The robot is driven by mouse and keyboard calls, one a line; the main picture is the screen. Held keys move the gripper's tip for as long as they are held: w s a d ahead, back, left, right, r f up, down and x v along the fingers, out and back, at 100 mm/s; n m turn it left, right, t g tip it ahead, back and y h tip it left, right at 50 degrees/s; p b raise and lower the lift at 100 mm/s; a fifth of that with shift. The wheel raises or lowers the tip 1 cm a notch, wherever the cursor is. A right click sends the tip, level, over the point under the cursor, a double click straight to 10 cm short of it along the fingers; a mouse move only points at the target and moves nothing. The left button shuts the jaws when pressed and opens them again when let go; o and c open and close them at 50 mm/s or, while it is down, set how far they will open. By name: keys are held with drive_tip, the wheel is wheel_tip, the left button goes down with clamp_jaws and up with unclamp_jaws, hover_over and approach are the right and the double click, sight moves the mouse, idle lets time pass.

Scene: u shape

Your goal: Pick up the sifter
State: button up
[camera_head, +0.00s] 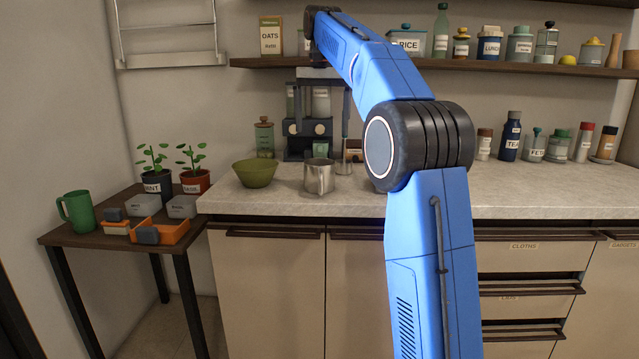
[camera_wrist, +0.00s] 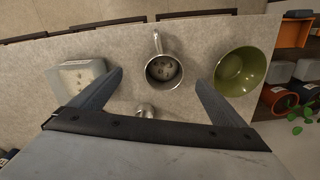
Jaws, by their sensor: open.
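The sifter (camera_head: 319,177) appears to be the metal cup on the counter, left of my arm's elbow. In the wrist view the sifter (camera_wrist: 163,71) is seen from above, upright, with dark spots on its inner bottom. Its handle points to the top of that view, toward the counter's front edge. My gripper (camera_head: 321,128) is above the counter, pointing down. In the wrist view my gripper (camera_wrist: 160,80) is open and empty, its fingers spread wide to either side of the sifter. The fingers look apart from it and higher up.
A green bowl (camera_head: 255,173) stands just left of the sifter; in the wrist view the bowl (camera_wrist: 241,71) is close to one finger. A pale container (camera_wrist: 80,80) is beside the other finger. A small metal item (camera_wrist: 146,110) is close behind the sifter. A coffee machine (camera_head: 297,145) stands behind.

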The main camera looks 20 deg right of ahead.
sight(321, 161)
drive_tip(key=shift+m, duration=0.3)
drive_tip(key=f, duration=0.4)
drive_tip(key=w+f, duration=0.1)
drive_tip(key=f, duration=0.3)
drive_tip(key=w+f, duration=0.1)
drive_tip(key=f, duration=0.3)
drive_tip(key=shift+w+d, duration=0.1)
drive_tip(key=shift+d, duration=0.3)
drive_tip(key=shift+a+f, duration=0.25)
drive_tip(key=shift+f, duration=1.05)
drive_tip(key=shift+a+f, duration=0.25)
drive_tip(key=shift+f, duration=1.05)
drive_tip(key=c, duration=1.2)
